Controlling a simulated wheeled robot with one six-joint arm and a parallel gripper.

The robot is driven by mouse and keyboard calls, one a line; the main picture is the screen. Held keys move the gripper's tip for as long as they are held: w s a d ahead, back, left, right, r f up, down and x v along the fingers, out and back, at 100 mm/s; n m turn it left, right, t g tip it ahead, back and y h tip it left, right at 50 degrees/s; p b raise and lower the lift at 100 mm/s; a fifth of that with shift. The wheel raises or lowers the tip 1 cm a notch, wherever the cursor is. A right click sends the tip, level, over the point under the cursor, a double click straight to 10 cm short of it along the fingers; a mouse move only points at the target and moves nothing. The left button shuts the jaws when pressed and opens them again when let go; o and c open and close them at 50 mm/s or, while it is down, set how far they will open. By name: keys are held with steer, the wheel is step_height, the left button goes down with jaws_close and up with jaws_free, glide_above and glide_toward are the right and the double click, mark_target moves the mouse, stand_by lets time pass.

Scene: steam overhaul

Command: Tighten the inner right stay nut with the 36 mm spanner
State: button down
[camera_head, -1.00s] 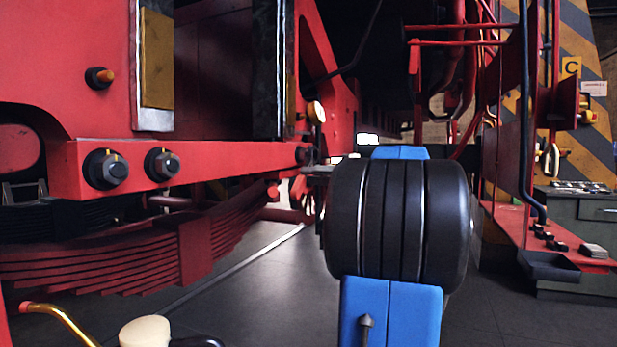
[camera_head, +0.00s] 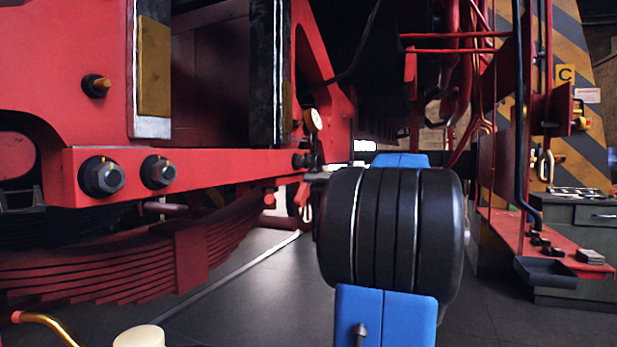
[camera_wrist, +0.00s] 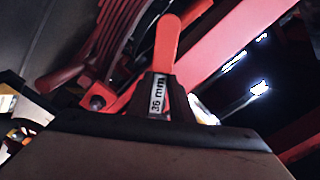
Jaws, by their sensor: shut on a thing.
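The 36 mm spanner shows in the wrist view as a red handle (camera_wrist: 167,45) with a white "36 mm" label. My gripper (camera_wrist: 160,118) is shut on it at the bottom middle of that view. The spanner's working end is hidden there. In the head view, my blue and black arm hides the gripper, and I cannot make out the spanner. Two dark hex nuts, an outer one (camera_head: 103,177) and an inner one (camera_head: 160,172), sit at the left of the red beam. Dark fittings (camera_head: 302,160) show small at its right end, close to my arm; I cannot tell which is the inner right nut.
A red leaf spring (camera_head: 110,265) hangs below the beam. A small round brass-rimmed fitting (camera_head: 312,120) is above the beam's right end. The floor between is clear.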

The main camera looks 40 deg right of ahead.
steer(key=shift+r, duration=0.1)
steer(key=s+r+m, duration=0.3)
steer(key=r+m, duration=0.6)
steer(key=m, duration=0.3)
steer(key=shift+r+x, duration=0.15)
steer(key=shift+x, duration=0.9)
steer(key=shift+r+x, duration=0.1)
steer(key=shift+x, duration=0.95)
steer(key=shift+x, duration=2)
steer(key=shift+w+d+r+m, duration=0.1)
steer(key=shift+d+r+m, duration=0.2)
steer(key=shift+r+m, duration=0.45)
steer(key=shift+f+m, duration=0.1)
steer(key=shift+m, duration=0.15)
